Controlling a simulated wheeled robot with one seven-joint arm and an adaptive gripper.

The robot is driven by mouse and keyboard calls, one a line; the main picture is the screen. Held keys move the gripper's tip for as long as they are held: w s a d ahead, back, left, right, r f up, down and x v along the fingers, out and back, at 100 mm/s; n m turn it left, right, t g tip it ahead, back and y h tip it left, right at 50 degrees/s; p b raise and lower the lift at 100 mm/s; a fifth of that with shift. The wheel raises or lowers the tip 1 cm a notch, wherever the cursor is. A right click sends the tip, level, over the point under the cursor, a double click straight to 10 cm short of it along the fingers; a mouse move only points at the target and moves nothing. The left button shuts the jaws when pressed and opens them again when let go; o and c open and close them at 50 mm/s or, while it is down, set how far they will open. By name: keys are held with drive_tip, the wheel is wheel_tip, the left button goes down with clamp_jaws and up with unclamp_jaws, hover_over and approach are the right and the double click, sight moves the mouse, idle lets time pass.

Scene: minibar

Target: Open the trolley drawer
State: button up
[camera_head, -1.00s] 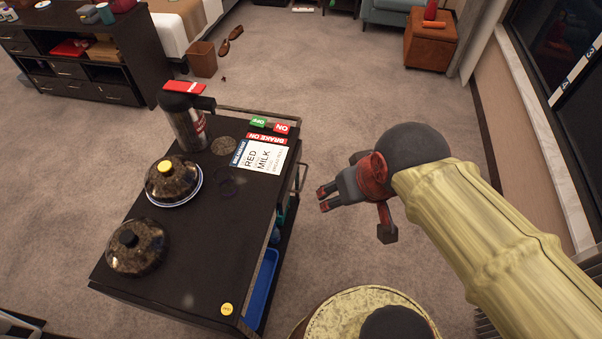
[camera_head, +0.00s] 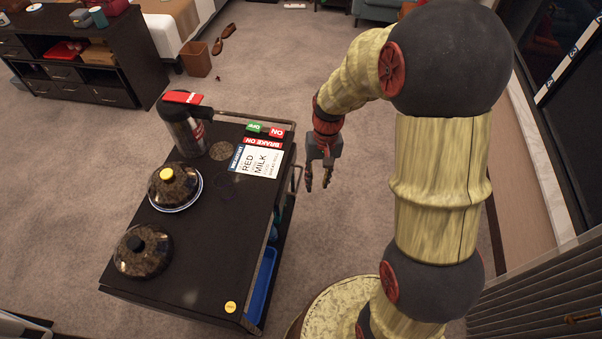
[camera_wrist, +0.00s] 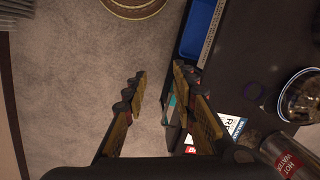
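The dark trolley (camera_head: 226,238) stands in the middle left of the head view. Its open side faces right and shows a blue tray or bin (camera_head: 262,285) low inside. The blue bin also shows in the wrist view (camera_wrist: 198,28). I cannot make out a separate drawer front. My gripper (camera_head: 319,187) points down just right of the trolley's right side, near a metal handle rail (camera_head: 297,177). It is apart from the trolley top. In the wrist view my gripper (camera_wrist: 157,92) has its two fingers spread, with nothing held between them.
On the trolley top stand a flask (camera_head: 184,125), two domed covers, one nearer (camera_head: 142,251) and one farther (camera_head: 175,186), and a card (camera_head: 257,160). A dark cabinet (camera_head: 75,60) is at the back left.

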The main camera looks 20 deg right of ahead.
drive_tip(key=w+d+f+m+p, duration=0.1)
drive_tip(key=w+f, duration=0.5)
drive_tip(key=f, duration=0.4)
drive_tip(key=w+d+f+m+p, duration=0.1)
drive_tip(key=w+f+m+p, duration=0.1)
drive_tip(key=w+f, duration=0.5)
drive_tip(key=t, duration=0.2)
approach(300, 178)
drive_tip(key=shift+y, duration=0.3)
drive_tip(key=f, duration=0.5)
drive_tip(key=a+f+b, duration=0.1)
drive_tip(key=f, duration=0.1)
drive_tip(key=shift+w+f, duration=0.25)
drive_tip(key=shift+f, duration=0.15)
drive_tip(key=shift+c, duration=0.4)
clamp_jaws()
drive_tip(key=shift+d, duration=0.1)
